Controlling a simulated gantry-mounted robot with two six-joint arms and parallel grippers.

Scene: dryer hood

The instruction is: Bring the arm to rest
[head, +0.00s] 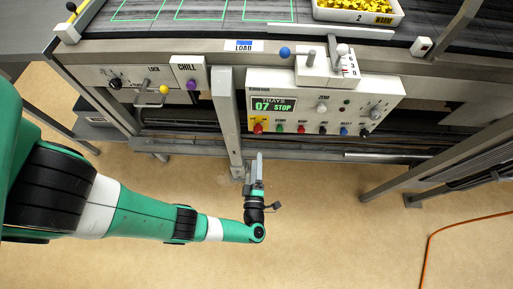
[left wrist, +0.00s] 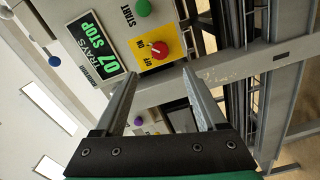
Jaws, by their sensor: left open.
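My left gripper (head: 257,170) hangs in front of the machine's front frame in the head view, over the tan floor. In the left wrist view its two grey fingers (left wrist: 160,100) stand apart with nothing between them. Beyond the fingertips is the red knob (left wrist: 159,49) on its yellow OFF/ON plate; the fingers do not appear to touch it. The red knob also shows in the head view (head: 258,128). The green display (head: 273,105) reads "TRAYS 07 STOP". My right gripper is not in view.
The control panel (head: 375,92) carries several coloured buttons and a lever block (head: 327,72). A CHILL box (head: 188,69) and a yellow-knobbed LOCK lever (head: 163,89) are to the left. A white tray (head: 358,19) of yellow pieces sits on the belt. An orange cable (head: 428,250) lies on the open floor.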

